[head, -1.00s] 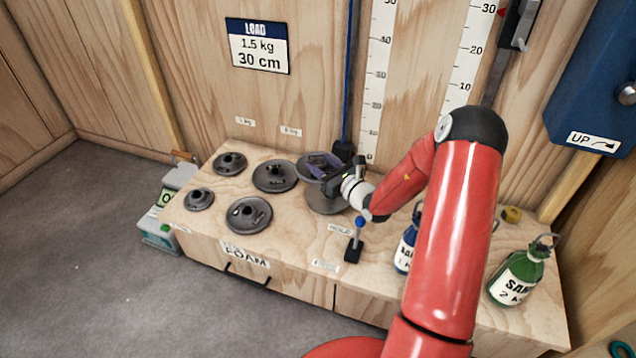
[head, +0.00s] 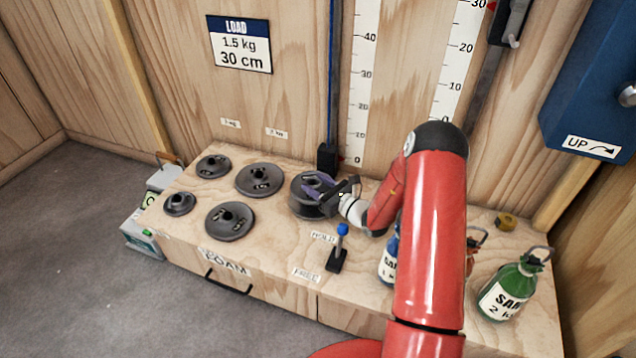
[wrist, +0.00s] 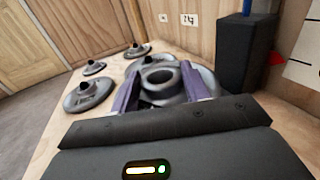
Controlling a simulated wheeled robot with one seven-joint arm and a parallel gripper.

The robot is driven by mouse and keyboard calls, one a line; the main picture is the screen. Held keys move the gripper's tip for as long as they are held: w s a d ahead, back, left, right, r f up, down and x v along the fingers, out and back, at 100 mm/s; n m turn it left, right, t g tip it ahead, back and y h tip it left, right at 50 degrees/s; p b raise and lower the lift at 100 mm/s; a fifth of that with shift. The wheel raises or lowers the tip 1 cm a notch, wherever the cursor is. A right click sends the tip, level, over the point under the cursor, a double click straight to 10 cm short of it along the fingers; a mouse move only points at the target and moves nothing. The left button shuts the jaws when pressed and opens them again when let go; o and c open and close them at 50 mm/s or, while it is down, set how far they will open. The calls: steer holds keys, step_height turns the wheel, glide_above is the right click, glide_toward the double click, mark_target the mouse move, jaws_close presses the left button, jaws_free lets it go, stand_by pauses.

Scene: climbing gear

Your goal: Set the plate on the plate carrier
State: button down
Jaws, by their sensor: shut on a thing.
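A dark grey round plate (head: 301,187) is between the purple fingers of my gripper (head: 319,187), at the back middle of the wooden bench. My gripper is shut on it. The wrist view shows a finger on each side of the plate's raised ring (wrist: 160,75), with my gripper (wrist: 164,88) close over it. Another dark round piece, seemingly the plate carrier (head: 312,212), shows directly under the held plate. The two look stacked like a thick disc; I cannot tell whether they touch. My gripper hides part of both.
Several other grey plates (head: 260,180) lie left on the bench. A blue-knobbed lever (head: 341,232) stands in front. A black block (head: 327,158) with a blue cord is close behind. A green bottle (head: 508,290) stands right.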

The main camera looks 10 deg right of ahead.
steer(key=shift+w+f+b, duration=0.1)
steer(key=shift+f+b, duration=0.85)
steer(key=shift+f, duration=0.7)
steer(key=shift+f+b, duration=0.65)
steer(key=shift+b, duration=0.05)
stand_by(0.7)
steer(key=c, duration=1)
jaws_free()
steer(key=shift+f, duration=0.2)
steer(key=shift+p+v, duration=0.4)
steer(key=shift+v, duration=5.25)
